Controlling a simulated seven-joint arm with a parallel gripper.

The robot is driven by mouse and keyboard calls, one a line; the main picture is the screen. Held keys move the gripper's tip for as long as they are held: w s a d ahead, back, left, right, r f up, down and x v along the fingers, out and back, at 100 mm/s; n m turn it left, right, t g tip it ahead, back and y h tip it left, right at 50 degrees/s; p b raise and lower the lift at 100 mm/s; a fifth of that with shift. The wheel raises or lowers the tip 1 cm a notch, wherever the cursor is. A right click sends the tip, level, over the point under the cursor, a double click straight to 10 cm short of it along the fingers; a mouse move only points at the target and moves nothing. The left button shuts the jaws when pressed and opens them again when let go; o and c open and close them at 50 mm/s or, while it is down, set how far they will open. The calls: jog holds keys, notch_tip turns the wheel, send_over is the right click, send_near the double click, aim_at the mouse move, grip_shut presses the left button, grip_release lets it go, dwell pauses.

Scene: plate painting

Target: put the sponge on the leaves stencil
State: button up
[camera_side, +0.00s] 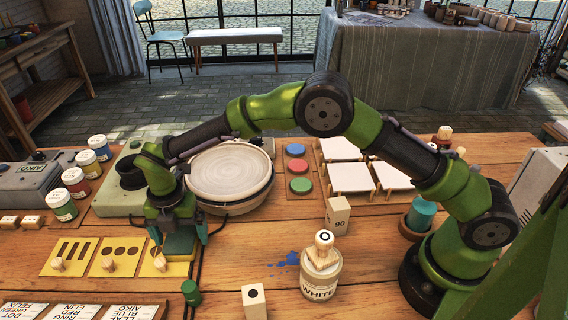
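A teal block that looks like the sponge (180,246) is between the fingers of my gripper (181,240), which appear closed on its sides. The block is low over the rightmost yellow stencil (178,269); I cannot tell whether it touches it. The block and gripper cover much of that stencil, so its cutout pattern is not readable. A wooden knob (160,262) stands on its left part. To its left lie a stencil with round holes (104,269) and a stencil with slots (56,268), each with a wooden knob.
A round plate (230,168) sits on a turntable behind the gripper. Paint jars (62,205) stand at left. Name cards (76,311) lie along the front.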

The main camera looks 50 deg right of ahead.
aim_at(181, 235)
jog(key=shift+r, duration=0.1)
notch_tip(181, 235, up, 12)
jog(key=s+d+r+m+t, duration=0.1)
jog(key=s+d+r+m, duration=0.2)
jog(key=d+r+m, duration=0.4)
jog(key=s+d+r+m+t+y, duration=0.1)
jog(key=s+d+r+m+t, duration=0.1)
jog(key=s+d+r+m, duration=0.35)
jog(key=s+d+r+m+t+y, duration=0.1)
jog(key=s+d+r+m+t, duration=0.1)
jog(key=s+d+m, duration=0.6)
jog(key=s+d+f+m+t, duration=0.2)
jog(key=s+d+f+m, duration=0.1)
jog(key=s+m, duration=0.4)
jog(key=d+m, duration=0.1)
jog(key=m, duration=0.2)
jog(key=shift+s+d+f+m, duration=0.15)
jog(key=shift+d+m, duration=0.1)
jog(key=shift+m, duration=0.1)
